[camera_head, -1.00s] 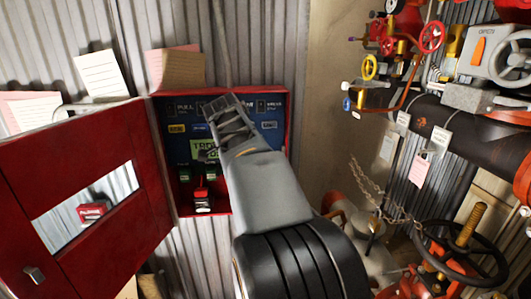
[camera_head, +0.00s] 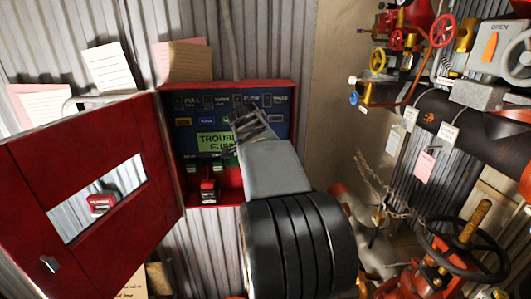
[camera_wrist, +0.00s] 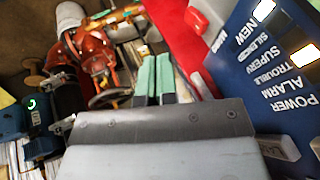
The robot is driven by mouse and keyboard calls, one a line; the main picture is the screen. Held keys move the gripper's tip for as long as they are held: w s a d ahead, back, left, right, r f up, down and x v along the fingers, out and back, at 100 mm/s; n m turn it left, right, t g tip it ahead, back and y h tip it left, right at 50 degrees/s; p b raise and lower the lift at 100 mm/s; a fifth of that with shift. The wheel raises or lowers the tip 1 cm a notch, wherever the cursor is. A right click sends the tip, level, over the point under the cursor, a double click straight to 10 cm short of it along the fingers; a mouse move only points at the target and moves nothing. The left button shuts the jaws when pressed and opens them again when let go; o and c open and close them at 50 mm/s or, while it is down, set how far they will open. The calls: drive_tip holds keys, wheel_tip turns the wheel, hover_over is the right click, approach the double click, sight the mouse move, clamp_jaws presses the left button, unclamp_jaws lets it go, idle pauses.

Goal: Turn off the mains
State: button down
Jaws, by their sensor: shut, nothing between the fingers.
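An open red alarm box (camera_head: 287,100) hangs on the corrugated wall, with a blue panel inside. Its green display (camera_head: 215,142) reads "TROUBLE FUS…", its right end hidden by my arm. A row of small dark labelled items (camera_head: 208,101) runs along the panel's top; I cannot tell which is the mains. A red and black part (camera_head: 208,190) sits low in the box. My gripper (camera_head: 240,122) is shut and empty, in front of the panel. In the wrist view, its green-padded fingers (camera_wrist: 154,75) are together, with the blue panel (camera_wrist: 255,75) to the right.
The red door (camera_head: 85,150) with a window stands open to the left. Paper notes (camera_head: 107,68) are on the wall above. To the right are a black pipe (camera_head: 440,112), red and yellow small valves (camera_head: 443,31), an OPEN indicator (camera_head: 495,45) and a large dark handwheel (camera_head: 460,250).

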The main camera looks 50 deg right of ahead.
drive_tip(key=w+d+f+p, duration=0.1)
drive_tip(key=w+d+f, duration=0.2)
drive_tip(key=d+f, duration=0.1)
drive_tip(key=shift+p, duration=0.35)
drive_tip(key=shift+w, duration=0.1)
